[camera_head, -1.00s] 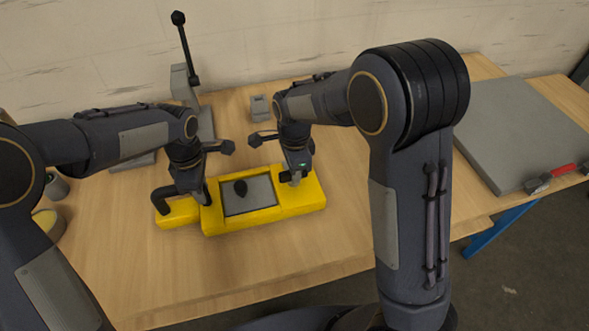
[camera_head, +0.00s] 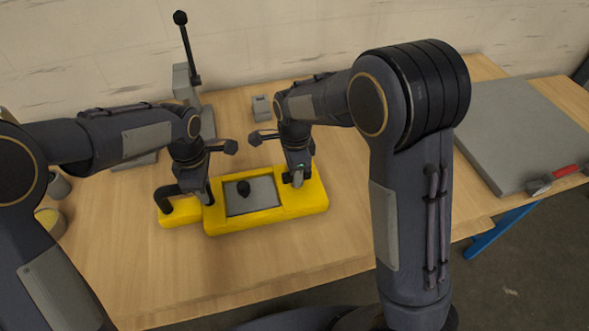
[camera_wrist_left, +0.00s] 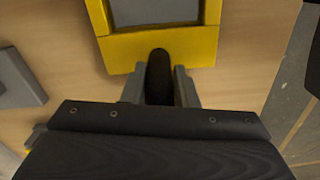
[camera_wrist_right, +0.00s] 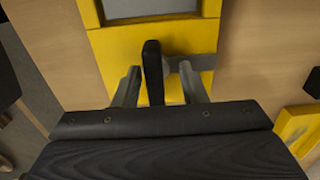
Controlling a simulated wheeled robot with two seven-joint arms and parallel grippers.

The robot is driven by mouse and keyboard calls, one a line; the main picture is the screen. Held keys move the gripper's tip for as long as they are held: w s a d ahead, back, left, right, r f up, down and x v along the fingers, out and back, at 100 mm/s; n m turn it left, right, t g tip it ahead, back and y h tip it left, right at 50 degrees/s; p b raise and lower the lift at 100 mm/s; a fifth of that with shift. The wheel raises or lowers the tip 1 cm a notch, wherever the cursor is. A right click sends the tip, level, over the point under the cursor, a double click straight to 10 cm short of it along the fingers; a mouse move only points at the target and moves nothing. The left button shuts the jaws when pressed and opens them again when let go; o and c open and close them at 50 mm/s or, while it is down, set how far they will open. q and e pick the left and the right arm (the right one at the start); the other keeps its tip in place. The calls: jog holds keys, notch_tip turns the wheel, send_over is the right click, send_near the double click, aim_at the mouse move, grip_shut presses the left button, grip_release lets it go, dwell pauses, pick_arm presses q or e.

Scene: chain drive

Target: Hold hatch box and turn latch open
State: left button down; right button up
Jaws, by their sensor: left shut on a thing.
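The yellow hatch box (camera_head: 265,222) lies on the table, with a grey hatch panel (camera_head: 262,204) and a black knob (camera_head: 243,187) in its top. A bent black handle (camera_head: 165,194) stands at its left end. My left gripper (camera_head: 196,197) is shut on this handle, whose black bar (camera_wrist_left: 160,75) fills the gap between the fingers in the left wrist view. My right gripper (camera_head: 293,181) is low over the box's right end. In the right wrist view its fingers stand apart on both sides of an upright black latch lever (camera_wrist_right: 152,72), with gaps visible. The fingers hide the latch in the head view.
A grey stand (camera_head: 186,85) with a black rod is at the back left. A small grey block (camera_head: 261,108) lies behind the box. A grey slab (camera_head: 520,130) and a red-handled tool (camera_head: 564,171) are at the right. The table's front is clear.

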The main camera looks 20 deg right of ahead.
pick_arm(q)
jog(key=shift+a, duration=0.1)
pick_arm(e)
notch_tip(320, 180, up, 12)
dwell(0.5)
pick_arm(q)
jog(key=c, duration=1.1)
grip_release()
jog(key=shift+o, duration=0.2)
